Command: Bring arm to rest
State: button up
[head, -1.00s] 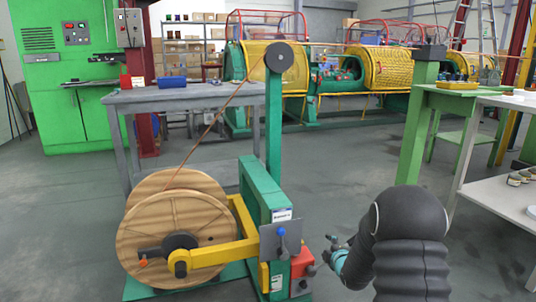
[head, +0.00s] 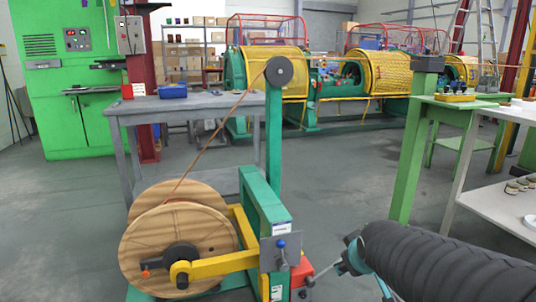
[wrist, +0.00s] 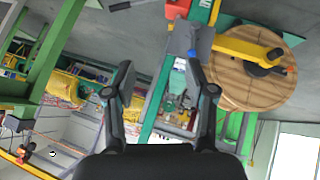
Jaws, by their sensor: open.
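My gripper (wrist: 165,88) is open and empty in the wrist view, its two dark fingers spread apart. In the head view my arm reaches in from the lower right, with the gripper end just right of the green spool stand (head: 262,205). The stand carries a red box (head: 301,270) and a blue-knobbed lever on a grey plate (head: 268,256). Whether a fingertip touches the red box or its handle cannot be told. The wooden spool (head: 140,250) is on the stand's left; it also shows in the wrist view (wrist: 235,85).
A grey table (head: 200,103) stands behind the spool. A green post (head: 408,165) and a white-topped bench (head: 470,195) stand to the right. A wire runs from the spool over a pulley (head: 279,71) to the strander cages (head: 378,75). Grey floor lies open in the middle.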

jog(key=s+a+r+m+g+p, duration=0.1)
jog(key=s+m, duration=0.1)
jog(key=s, duration=0.7)
jog(key=s+a+r+m+g+p, duration=0.1)
jog(key=s+a+m, duration=0.1)
jog(key=s, duration=0.7)
jog(key=shift+s+r+m+g+y, duration=0.2)
jog(key=shift+s+m+g+y, duration=0.05)
jog(key=shift+m+g+y, duration=0.15)
